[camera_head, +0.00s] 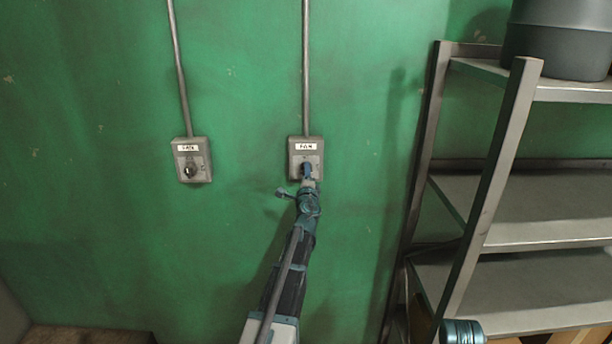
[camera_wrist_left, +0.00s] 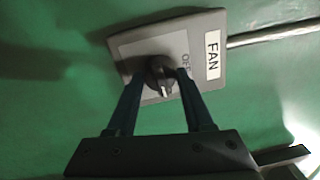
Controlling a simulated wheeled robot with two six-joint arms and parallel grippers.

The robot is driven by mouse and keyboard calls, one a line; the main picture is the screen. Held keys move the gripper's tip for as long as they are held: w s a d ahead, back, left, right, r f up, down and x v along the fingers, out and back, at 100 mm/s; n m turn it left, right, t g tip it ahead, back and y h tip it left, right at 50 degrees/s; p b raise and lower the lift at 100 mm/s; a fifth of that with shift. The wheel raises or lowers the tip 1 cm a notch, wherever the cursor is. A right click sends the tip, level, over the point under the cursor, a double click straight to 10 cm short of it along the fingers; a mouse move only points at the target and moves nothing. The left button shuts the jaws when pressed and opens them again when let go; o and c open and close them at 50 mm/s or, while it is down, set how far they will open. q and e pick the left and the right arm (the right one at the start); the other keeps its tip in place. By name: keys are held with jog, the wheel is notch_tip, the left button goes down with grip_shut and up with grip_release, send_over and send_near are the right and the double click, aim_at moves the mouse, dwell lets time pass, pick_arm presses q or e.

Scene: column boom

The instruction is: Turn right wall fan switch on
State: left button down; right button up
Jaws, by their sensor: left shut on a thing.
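The right wall fan switch (camera_head: 293,147) is a grey box with a white FAN label on the green wall. In the left wrist view, its plate (camera_wrist_left: 205,35) shows a dark round knob (camera_wrist_left: 160,73) with a light pointer mark on its lower side. Part of an OFF marking shows beside the knob. My left gripper (camera_head: 307,171) is at this switch, and in the left wrist view its two fingers (camera_wrist_left: 161,80) are shut on the knob, one on each side. In the head view the fingers cover most of the knob.
Conduits run up from both boxes. A metal shelf rack (camera_head: 500,150) stands at the right, with a dark grey container (camera_head: 560,42) on top. The wall between is clear.

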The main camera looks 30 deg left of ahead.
pick_arm(q)
jog(key=shift+m, duration=0.5)
jog(key=shift+c, duration=1.4)
grip_release()
jog(key=v, duration=1.4)
jog(key=shift+b, duration=0.45)
jog(key=shift+a, duration=0.1)
